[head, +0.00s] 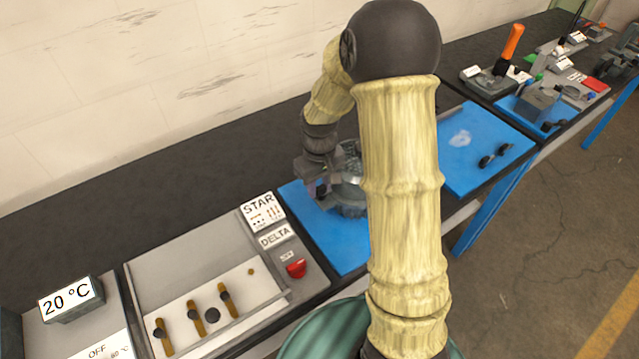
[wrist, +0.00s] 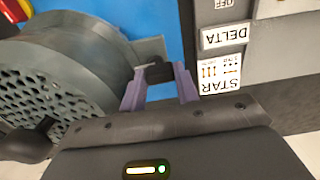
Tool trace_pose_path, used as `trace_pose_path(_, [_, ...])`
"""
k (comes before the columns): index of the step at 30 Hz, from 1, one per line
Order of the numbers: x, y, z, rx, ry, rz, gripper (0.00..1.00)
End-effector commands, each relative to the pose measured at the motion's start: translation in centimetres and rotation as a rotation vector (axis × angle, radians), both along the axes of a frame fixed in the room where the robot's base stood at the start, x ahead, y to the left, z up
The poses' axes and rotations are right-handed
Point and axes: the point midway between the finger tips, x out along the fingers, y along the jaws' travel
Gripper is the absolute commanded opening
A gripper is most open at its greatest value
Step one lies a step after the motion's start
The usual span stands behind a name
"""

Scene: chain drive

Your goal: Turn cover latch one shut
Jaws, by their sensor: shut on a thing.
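The chain drive cover (wrist: 65,75) is a round grey-green housing with a perforated face, at the left of the wrist view. In the head view the cover (head: 349,177) is partly hidden behind my arm. A small dark latch (wrist: 157,72) sticks out at the cover's edge, beside a grey tab. My gripper (wrist: 160,75) has its two purple fingers on either side of this latch and is shut on it. In the head view my gripper (head: 320,186) is at the cover's left side. A second dark knob (wrist: 30,142) shows at the cover's lower side. No number on either is visible.
The cover stands on a blue mat (head: 345,255) on the dark bench. A panel with STAR and DELTA labels (head: 274,237) and a red button (head: 296,268) lies left of it. Another blue mat (head: 480,145) with small dark parts lies right.

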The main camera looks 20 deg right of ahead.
Motion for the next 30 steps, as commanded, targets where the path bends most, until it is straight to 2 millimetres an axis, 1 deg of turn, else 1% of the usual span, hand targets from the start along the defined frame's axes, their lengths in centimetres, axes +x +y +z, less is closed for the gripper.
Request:
trace_pose_path(9, [0.15, 0.03, 0.14, 0.0, -0.005, 0.005, 0.08])
trace_pose_path(10, [0.15, 0.03, 0.14, 0.0, -0.005, 0.006, 0.37])
trace_pose_path(12, [0.13, 0.03, 0.13, -0.001, -0.004, 0.005, 0.5])
trace_pose_path(13, [0.12, 0.03, 0.11, -0.001, -0.004, 0.005, 0.53])
trace_pose_path(25, [0.03, -0.01, 0.02, -0.001, -0.001, 0.001, 0.53])
trace_pose_path(30, [0.06, 0.03, -0.04, -0.001, -0.001, -0.044, 0.53])
